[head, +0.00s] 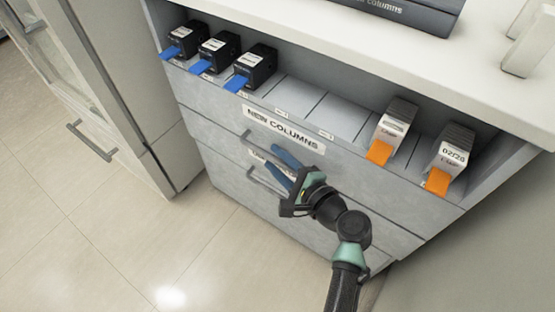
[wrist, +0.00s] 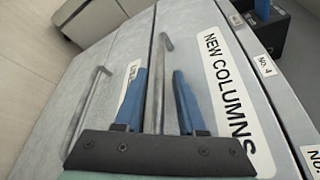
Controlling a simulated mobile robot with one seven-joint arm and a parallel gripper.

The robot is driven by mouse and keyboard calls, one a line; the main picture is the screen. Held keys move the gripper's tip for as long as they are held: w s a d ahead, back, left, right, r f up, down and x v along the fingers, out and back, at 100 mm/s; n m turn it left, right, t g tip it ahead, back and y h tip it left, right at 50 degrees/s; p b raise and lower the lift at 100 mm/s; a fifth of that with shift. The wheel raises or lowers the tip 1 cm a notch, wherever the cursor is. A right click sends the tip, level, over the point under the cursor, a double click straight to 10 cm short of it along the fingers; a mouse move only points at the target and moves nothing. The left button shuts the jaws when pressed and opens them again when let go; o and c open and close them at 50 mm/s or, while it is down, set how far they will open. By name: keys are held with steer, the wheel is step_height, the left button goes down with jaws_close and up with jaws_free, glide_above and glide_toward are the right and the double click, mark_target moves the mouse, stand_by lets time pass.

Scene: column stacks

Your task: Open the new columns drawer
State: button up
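The new columns drawer (head: 335,170) is a grey front under the open shelf, with a white "NEW COLUMNS" label (head: 283,130) that also shows in the wrist view (wrist: 228,90). It looks flush with the cabinet, so shut. Its grey bar handle (wrist: 162,70) runs up between the two blue fingers of my gripper (wrist: 159,78). The fingers stand apart, one on each side of the bar, with gaps visible. In the head view my gripper (head: 273,160) is at the drawer front below the label and partly hides the handle.
A lower drawer has its own handle (head: 266,183) close to my gripper. Black boxes with blue tabs (head: 254,68) and white boxes with orange tabs (head: 392,130) stand on the shelf above. A separate cabinet (head: 110,100) stands at left. The floor (head: 110,240) in front is clear.

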jaws_close()
stand_by(1.2)
